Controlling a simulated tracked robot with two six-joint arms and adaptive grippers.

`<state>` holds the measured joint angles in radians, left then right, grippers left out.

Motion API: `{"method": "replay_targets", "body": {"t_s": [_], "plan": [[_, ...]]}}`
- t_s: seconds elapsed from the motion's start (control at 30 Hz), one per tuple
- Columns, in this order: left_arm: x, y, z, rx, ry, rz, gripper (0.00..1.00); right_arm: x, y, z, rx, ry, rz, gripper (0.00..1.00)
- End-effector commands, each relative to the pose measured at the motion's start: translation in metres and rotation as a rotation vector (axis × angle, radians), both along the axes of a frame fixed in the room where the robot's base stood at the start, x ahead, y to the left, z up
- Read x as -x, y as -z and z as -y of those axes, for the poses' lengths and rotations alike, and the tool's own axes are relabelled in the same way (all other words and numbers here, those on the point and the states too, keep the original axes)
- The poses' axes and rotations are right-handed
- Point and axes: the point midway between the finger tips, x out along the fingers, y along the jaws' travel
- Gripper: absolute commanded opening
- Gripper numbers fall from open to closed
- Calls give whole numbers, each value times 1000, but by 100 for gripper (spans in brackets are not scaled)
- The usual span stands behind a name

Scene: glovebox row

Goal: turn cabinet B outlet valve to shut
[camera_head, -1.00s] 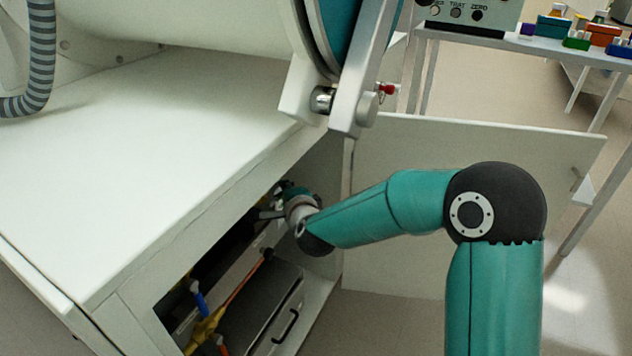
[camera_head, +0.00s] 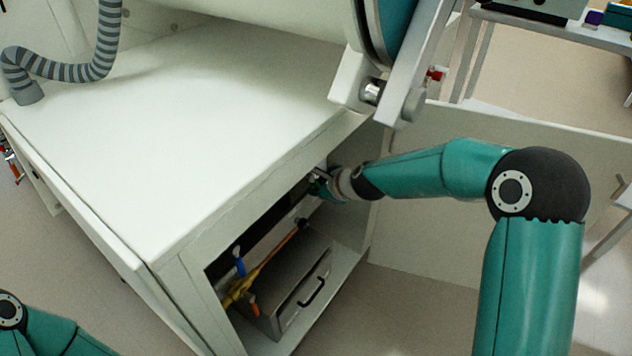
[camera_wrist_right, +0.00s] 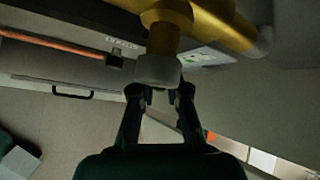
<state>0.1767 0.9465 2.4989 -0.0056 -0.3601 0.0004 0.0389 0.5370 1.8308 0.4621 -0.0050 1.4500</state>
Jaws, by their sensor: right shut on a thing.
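My right gripper (camera_head: 322,183) reaches into the open lower cabinet (camera_head: 190,290) under the white top, and its fingers are small and partly hidden there. In the right wrist view, my right gripper (camera_wrist_right: 162,93) has its two fingers shut at a pale collar (camera_wrist_right: 158,70) below a yellow valve body (camera_wrist_right: 163,38). The gripped part is mostly hidden between the fingertips, and I cannot tell the valve's angle. A small label (camera_wrist_right: 123,43) beside it is too small to read. My left gripper is out of view; only part of my left arm shows.
Inside the cabinet, a grey case (camera_head: 290,285) with a black handle stands near a yellow fitting (camera_head: 237,291) with blue and orange parts. The open cabinet door (camera_head: 500,160) stands behind my right arm. A ribbed hose (camera_head: 75,70) lies on the white top.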

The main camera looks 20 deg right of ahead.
Motion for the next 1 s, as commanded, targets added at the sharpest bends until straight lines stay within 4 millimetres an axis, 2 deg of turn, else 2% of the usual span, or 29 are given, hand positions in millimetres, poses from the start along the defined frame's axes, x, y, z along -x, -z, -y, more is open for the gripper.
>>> {"method": "replay_targets", "body": {"t_s": [0.43, 0.7, 1.0], "plan": [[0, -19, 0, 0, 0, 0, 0, 9, 6, -4, -129, 4, -102, 0], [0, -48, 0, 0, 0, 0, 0, 17, 8, -14, -291, 4, -224, 0], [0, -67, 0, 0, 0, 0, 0, 23, 11, -23, -408, 4, -310, 0]]}}
